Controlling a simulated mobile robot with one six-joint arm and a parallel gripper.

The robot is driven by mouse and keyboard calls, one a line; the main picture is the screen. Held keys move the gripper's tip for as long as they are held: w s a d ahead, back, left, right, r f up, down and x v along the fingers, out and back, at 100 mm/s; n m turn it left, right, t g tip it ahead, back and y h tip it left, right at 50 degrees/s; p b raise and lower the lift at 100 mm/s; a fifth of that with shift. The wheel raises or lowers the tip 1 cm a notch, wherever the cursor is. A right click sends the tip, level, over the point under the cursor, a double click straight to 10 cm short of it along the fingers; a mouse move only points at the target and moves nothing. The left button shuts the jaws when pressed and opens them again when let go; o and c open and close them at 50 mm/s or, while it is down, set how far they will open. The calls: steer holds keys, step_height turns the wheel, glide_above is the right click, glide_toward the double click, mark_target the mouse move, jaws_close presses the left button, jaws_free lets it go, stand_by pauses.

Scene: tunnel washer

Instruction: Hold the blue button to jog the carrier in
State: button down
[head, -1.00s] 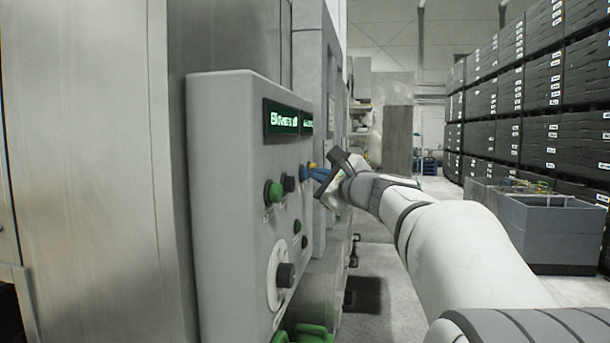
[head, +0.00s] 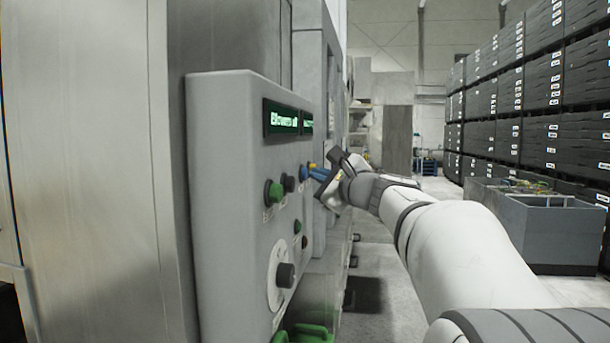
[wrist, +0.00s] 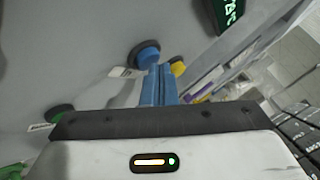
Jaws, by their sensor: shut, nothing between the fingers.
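The blue button (wrist: 147,55) is a round cap on the grey control panel (head: 225,150). It also shows small in the head view (head: 304,172), just left of my fingertips. My gripper (wrist: 158,68) has its blue fingers shut together with nothing between them. In the wrist view the fingertips lie at the lower right edge of the blue button, between it and the yellow button (wrist: 178,67). I cannot tell whether they touch it; the head view suggests a small gap.
The panel also carries a green button (head: 273,192), a dark knob (head: 289,183), a rotary dial (head: 285,275) and a lit display (head: 283,120) reading "Blowers off". Stacked dark crates (head: 540,120) and a grey bin (head: 550,235) stand right. Floor between is open.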

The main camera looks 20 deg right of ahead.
steer(key=shift+d, duration=0.1)
steer(key=shift+s+d, duration=0.45)
steer(key=shift+d, duration=0.2)
steer(key=shift+d, duration=0.1)
steer(key=s+d, duration=0.1)
steer(key=d, duration=0.1)
steer(key=s+d+b, duration=0.1)
steer(key=d, duration=0.1)
steer(key=shift+s+d, duration=0.1)
steer(key=shift+s, duration=0.2)
stand_by(0.4)
